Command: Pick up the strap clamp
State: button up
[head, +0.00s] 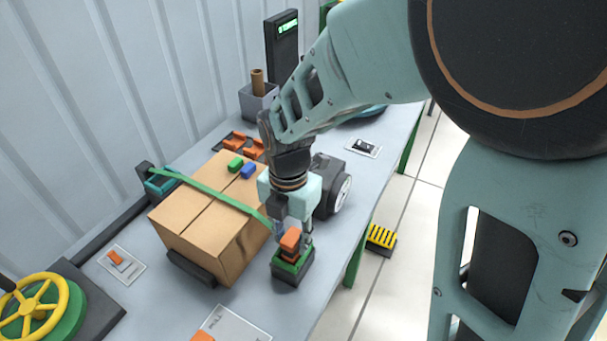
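My gripper (293,226) points down at the right front corner of a cardboard box (195,230), with its fingers apart. An orange piece (290,239), which looks like the strap clamp, sits at the fingertips. It is on top of a green and black block (292,266) on the table. I cannot tell whether the fingers touch the orange piece. A green strap (215,193) runs across the top of the box, from a teal and dark fitting (158,182) at the left toward my gripper. My gripper hides the strap's right end.
Green and blue blocks (241,167) lie on the box. Orange parts (243,143) lie behind it. A dark machine with a white dial (341,195) stands right of my gripper. A yellow handwheel (30,308) is at the lower left. The table's right edge is close to the block.

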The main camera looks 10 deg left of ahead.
jog(key=c, duration=0.8)
grip_shut()
jog(key=shift+r, duration=0.2)
